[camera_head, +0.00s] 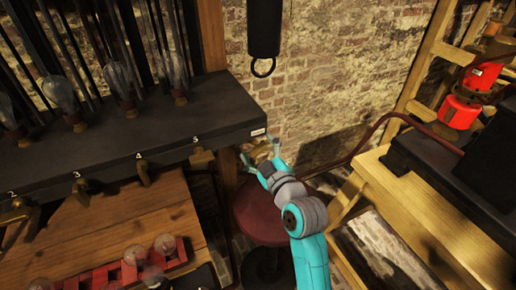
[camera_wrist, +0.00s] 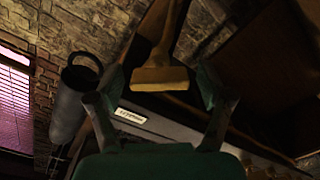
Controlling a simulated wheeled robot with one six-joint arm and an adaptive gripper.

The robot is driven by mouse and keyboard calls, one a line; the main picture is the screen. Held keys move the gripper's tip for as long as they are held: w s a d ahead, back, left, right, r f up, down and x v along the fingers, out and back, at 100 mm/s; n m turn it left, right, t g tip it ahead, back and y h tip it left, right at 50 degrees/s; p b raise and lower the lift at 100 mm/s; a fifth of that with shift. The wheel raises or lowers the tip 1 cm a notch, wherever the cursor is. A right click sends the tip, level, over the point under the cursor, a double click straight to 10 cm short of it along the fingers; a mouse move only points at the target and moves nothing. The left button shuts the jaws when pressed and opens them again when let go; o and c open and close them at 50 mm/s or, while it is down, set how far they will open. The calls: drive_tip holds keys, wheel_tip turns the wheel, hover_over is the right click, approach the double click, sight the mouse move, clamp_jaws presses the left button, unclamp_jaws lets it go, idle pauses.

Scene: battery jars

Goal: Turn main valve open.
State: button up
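Several brass valves hang along the front edge of the dark shelf (camera_head: 120,135). The one nearest the labelled end is a brass valve (camera_head: 201,157); I cannot tell from its label which is the main one. My gripper (camera_head: 261,153) is just right of the shelf's end, apart from that valve. In the wrist view my gripper (camera_wrist: 161,88) has its two fingers spread wide. A tan, T-shaped piece (camera_wrist: 160,76) shows between the fingertips, with no finger touching it. It may be a valve handle, but I cannot be sure.
A dark hanging cylinder (camera_head: 264,30) with a ring is above my arm. A round red stool (camera_head: 262,215) stands below it. A wooden table (camera_head: 110,235) with bulbs in red holders is at left. A wooden bench (camera_head: 400,195) and red fittings (camera_head: 460,110) are at right.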

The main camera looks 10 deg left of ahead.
drive_tip(key=v, duration=1.2)
drive_tip(key=shift+a+r, duration=0.1)
drive_tip(key=shift+a, duration=0.1)
drive_tip(key=c, duration=0.6)
drive_tip(key=a, duration=0.1)
drive_tip(key=s+a+r+h, duration=0.1)
drive_tip(key=shift+s+a+r+g, duration=0.15)
drive_tip(key=shift+a+r+g, duration=0.05)
drive_tip(key=shift+a+g, duration=0.2)
clamp_jaws()
drive_tip(key=w+a+m+h, duration=0.1)
drive_tip(key=w+a, duration=0.3)
drive_tip(key=w, duration=0.4)
drive_tip(key=shift+f+m+h, duration=0.3)
drive_tip(key=shift+f+h, duration=0.1)
drive_tip(key=shift+h, duration=0.3)
